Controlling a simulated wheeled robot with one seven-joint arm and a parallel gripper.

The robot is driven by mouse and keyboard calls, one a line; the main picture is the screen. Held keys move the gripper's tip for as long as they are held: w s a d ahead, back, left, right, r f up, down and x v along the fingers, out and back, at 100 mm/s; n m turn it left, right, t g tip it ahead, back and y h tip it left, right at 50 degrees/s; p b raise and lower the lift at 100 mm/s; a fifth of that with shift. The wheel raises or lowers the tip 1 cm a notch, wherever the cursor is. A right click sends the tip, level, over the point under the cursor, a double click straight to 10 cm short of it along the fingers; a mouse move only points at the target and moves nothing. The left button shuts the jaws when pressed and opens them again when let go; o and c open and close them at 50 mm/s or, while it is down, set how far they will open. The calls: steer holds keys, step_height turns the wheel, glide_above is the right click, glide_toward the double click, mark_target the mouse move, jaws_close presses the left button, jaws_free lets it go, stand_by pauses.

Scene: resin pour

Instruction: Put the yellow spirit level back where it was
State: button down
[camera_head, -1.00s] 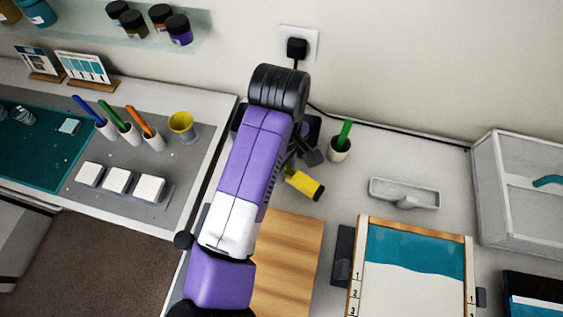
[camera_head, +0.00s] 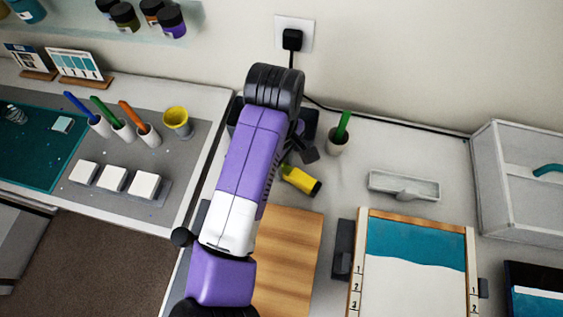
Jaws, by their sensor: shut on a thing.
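The yellow spirit level (camera_head: 300,179) shows below and to the right of my arm's end, over the pale worktop. It is a short yellow bar with a dark end pointing right and down. My gripper (camera_head: 291,163) is shut on its upper left end, which is mostly hidden by the fingers and arm. I cannot tell whether the level touches the worktop.
A wooden board (camera_head: 288,262) lies in front of the level. A shallow grey tray (camera_head: 404,186) and a wood-framed teal-and-white panel (camera_head: 415,275) are to the right. Bare worktop lies between.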

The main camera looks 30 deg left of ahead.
steer(key=shift+f+b, duration=0.3)
steer(key=shift+f, duration=0.05)
steer(key=c, duration=1.1)
jaws_free()
steer(key=shift+a+r+b, duration=0.2)
steer(key=shift+r+b, duration=0.6)
steer(key=shift+r, duration=3.1)
